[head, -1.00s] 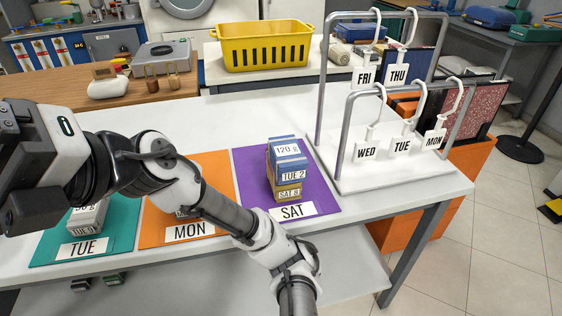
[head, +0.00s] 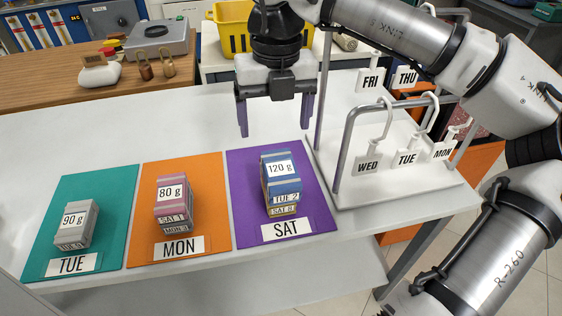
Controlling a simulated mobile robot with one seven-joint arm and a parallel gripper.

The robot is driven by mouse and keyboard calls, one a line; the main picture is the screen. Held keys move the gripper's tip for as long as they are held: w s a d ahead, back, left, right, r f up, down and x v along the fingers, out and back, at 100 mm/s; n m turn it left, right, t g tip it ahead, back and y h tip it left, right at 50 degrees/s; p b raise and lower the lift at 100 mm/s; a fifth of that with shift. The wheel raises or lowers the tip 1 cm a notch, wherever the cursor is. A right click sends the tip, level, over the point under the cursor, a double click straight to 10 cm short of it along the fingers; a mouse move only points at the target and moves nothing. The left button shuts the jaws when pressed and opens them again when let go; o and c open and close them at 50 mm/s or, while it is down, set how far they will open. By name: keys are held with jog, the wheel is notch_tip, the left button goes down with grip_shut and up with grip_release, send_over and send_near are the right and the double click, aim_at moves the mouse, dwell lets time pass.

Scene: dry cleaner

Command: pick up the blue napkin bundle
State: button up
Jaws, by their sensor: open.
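The blue napkin bundle (head: 281,170) is a block with a white "120 g" label on top and "TUE 2" on its front. It rests on a tan bundle (head: 283,210) marked "SAT 8", mostly hidden under it. Both stand on the purple SAT mat (head: 243,205). My gripper (head: 275,130) is open and empty, with its fingers pointing down. In the picture it appears just above and behind the blue bundle, apart from it; the exact height is hard to judge.
A pink bundle (head: 174,195) stands on the orange MON mat (head: 210,225), and a grey bundle (head: 75,222) on the teal TUE mat (head: 115,190). A metal rack (head: 345,150) with tagged hangers stands close to the right. A yellow basket (head: 229,30) is behind. The white counter is clear behind the mats.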

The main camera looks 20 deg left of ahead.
aim_at(280, 167)
jog(key=f, duration=0.8)
jog(key=shift+w+d+p, duration=0.2)
jog(key=shift+d+p, duration=0.15)
jog(key=shift+w+a+f+p, duration=0.1)
jog(key=shift+f+p, duration=0.3)
jog(key=shift+f, duration=1)
jog(key=shift+w+f+p, duration=0.1)
jog(key=shift+f+p, duration=0.3)
jog(key=shift+f, duration=1)
jog(key=shift+c, duration=0.3)
jog(key=c, duration=1.1)
jog(key=shift+o, duration=0.2)
jog(key=shift+r, duration=0.15)
